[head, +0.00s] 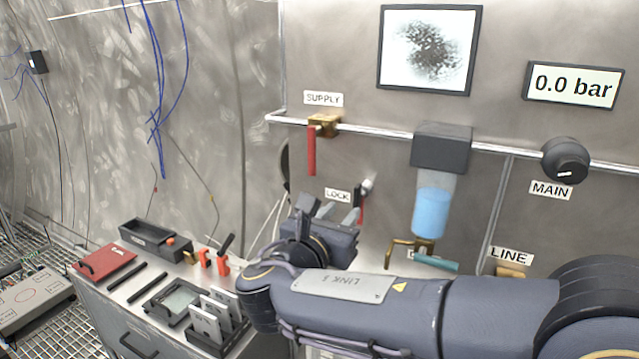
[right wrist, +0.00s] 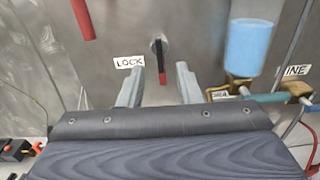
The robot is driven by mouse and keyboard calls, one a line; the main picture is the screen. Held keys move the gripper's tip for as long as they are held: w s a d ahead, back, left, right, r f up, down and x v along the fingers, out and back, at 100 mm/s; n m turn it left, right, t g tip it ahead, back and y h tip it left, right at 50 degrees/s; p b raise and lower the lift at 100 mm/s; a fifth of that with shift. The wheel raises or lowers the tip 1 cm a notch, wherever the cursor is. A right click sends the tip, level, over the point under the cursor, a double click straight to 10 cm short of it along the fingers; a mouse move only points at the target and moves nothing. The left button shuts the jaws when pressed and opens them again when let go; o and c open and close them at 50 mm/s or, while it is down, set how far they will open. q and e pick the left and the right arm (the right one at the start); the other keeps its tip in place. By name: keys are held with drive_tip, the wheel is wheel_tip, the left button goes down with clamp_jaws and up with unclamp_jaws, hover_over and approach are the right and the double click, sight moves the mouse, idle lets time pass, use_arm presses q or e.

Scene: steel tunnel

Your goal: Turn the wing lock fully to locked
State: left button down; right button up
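The wing lock (head: 362,205) is on the steel wall beside the LOCK label (head: 338,195). In the right wrist view the wing lock (right wrist: 161,60) has a dark upper part and a red lower part, and its handle hangs about straight down. My right gripper (head: 333,212) is in front of the wall, close to the lock. The fingertips look short of the handle. My left gripper is not in view.
A red SUPPLY lever (head: 311,150) hangs left of the lock. A blue-filled cup (head: 431,212) and a teal-handled valve (head: 436,262) are to its right. The MAIN knob (head: 566,160) is further right. A gauge reads 0.0 bar (head: 573,86). A bench (head: 100,290) with several items stands left.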

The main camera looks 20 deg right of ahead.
sight(356, 194)
drive_tip(key=x, duration=0.7)
drive_tip(key=shift+w+d+r, duration=0.2)
drive_tip(key=shift+w+r, duration=0.05)
drive_tip(key=shift+w, duration=0.05)
clamp_jaws()
